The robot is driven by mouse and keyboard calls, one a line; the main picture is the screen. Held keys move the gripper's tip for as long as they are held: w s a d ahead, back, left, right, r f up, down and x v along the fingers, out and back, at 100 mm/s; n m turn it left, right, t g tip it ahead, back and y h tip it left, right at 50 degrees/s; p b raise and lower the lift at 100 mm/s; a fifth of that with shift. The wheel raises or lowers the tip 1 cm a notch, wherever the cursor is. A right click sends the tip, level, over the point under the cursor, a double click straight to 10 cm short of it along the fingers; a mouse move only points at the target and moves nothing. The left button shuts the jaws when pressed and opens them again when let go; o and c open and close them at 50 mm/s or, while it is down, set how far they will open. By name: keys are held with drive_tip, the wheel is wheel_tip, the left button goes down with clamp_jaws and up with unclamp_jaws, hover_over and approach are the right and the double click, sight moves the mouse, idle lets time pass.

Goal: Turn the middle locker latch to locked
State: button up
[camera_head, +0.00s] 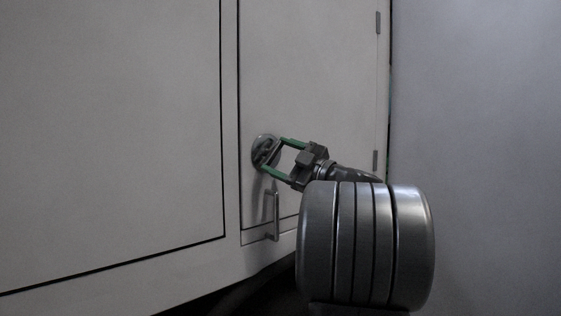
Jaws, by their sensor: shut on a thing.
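The locker latch (262,143) is a round dark-grey metal disc with a turning piece on it, set on the left side of a narrow locker door (310,70). My gripper (272,156) reaches it from the right, with its two green fingers at the latch. The fingers are shut on the latch's turning piece, which appears tilted. The fingers and the small size hide the exact angle and any lock marking.
A bar handle (275,212) stands out from the door just below the latch. A wide door panel (110,120) fills the left. Hinges (377,160) run along the door's right edge. A plain grey wall (480,120) is at the right.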

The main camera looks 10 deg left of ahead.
drive_tip(key=n+g, duration=0.1)
drive_tip(key=n, duration=0.1)
drive_tip(key=n+g+h, duration=0.1)
drive_tip(key=n, duration=0.2)
drive_tip(key=shift+w+d+r, duration=0.1)
drive_tip(key=shift+r, duration=0.05)
drive_tip(key=shift+r+n+g+h, duration=0.1)
drive_tip(key=shift+n+g+h, duration=0.45)
drive_tip(key=shift+n, duration=1.45)
drive_tip(key=shift+t, duration=0.25)
drive_tip(key=o, duration=1)
drive_tip(key=v, duration=1.3)
drive_tip(key=shift+d+r+b, duration=0.15)
drive_tip(key=shift+d+b, duration=0.2)
drive_tip(key=shift+d, duration=0.05)
